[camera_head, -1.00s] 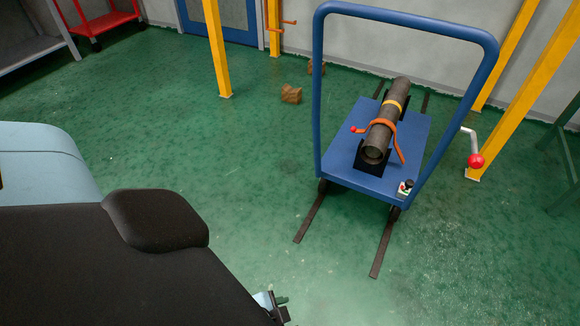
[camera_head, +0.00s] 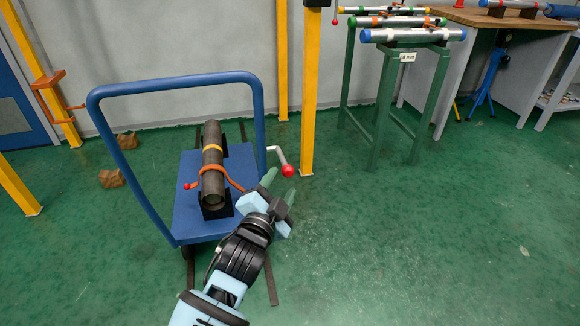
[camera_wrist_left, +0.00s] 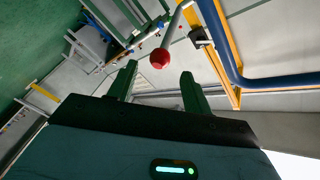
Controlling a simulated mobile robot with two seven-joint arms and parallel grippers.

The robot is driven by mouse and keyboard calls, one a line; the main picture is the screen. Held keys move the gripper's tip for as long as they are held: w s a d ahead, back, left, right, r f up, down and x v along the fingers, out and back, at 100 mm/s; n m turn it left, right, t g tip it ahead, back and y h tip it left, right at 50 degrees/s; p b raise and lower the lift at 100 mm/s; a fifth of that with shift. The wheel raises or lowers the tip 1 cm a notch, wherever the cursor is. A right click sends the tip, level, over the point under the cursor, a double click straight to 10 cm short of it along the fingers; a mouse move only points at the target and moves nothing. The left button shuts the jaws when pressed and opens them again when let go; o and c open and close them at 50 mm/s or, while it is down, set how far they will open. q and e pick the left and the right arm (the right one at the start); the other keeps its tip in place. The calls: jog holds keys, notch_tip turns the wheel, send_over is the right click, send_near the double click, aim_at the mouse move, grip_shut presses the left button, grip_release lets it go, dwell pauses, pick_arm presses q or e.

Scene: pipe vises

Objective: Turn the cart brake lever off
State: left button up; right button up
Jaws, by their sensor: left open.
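A grey bent lever with a red ball knob (camera_head: 287,171) stands out beside the right post of the blue cart's (camera_head: 183,215) tall handle. My left gripper (camera_head: 279,188) is open, with its green fingers just below the knob in the head view. In the left wrist view, the red knob (camera_wrist_left: 160,58) shows just beyond and between the fingertips (camera_wrist_left: 158,73), with the grey rod running up from it. I cannot tell whether the knob touches a finger. My left forearm and gripper hide the near right corner of the cart deck. My right gripper is not in view.
A dark pipe (camera_head: 212,165) lies in a black cradle on the cart under an orange strap. A yellow post (camera_head: 309,110) stands just behind the lever. A green rack (camera_head: 382,100) with pipes is at the back right. The floor at right is clear.

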aim_at(291, 167)
pick_arm(q)
jog(key=b+x, duration=0.1)
jog(key=x, duration=0.2)
jog(key=b+x, duration=0.1)
jog(key=x, duration=0.2)
jog(key=shift+f, duration=0.2)
jog(key=shift+b+x, duration=0.5)
jog(key=shift+x, duration=0.4)
jog(key=shift+r, duration=0.15)
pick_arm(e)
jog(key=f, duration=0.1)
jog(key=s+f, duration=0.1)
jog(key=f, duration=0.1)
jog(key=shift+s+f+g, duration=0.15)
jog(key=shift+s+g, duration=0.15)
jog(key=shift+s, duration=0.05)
pick_arm(q)
grip_shut()
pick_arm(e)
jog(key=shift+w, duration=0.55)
